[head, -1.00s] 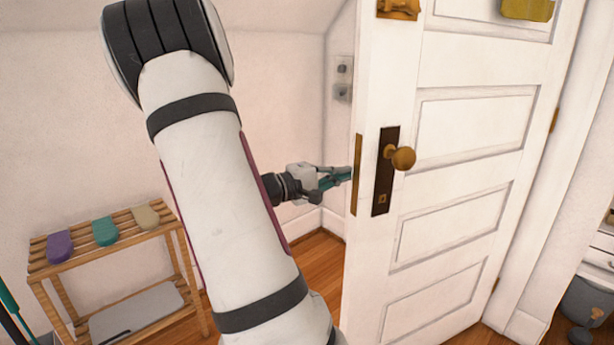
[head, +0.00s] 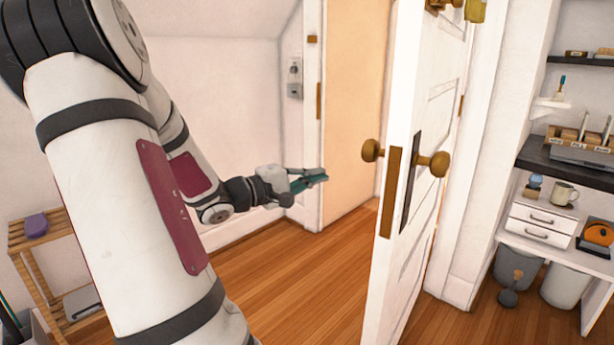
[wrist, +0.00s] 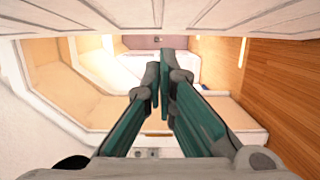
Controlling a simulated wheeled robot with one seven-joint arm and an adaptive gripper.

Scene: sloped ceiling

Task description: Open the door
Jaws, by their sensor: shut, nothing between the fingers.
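The white panelled door (head: 410,70) stands ajar in the head view, seen nearly edge-on, with a lit opening to its left. It has round brass knobs on both faces, a left knob (head: 372,150) and a right knob (head: 436,164). My gripper (head: 322,176) is left of the door edge, in front of the opening, and apart from the left knob. Its teal fingers are shut and empty. In the wrist view my gripper (wrist: 160,75) points into a lit space, with a white panelled surface (wrist: 190,15) along the top.
A wooden rack (head: 32,240) stands at the left. A desk with white drawers (head: 540,222) and grey bins (head: 516,268) stands right of the door. The wooden floor (head: 290,280) between rack and door is clear.

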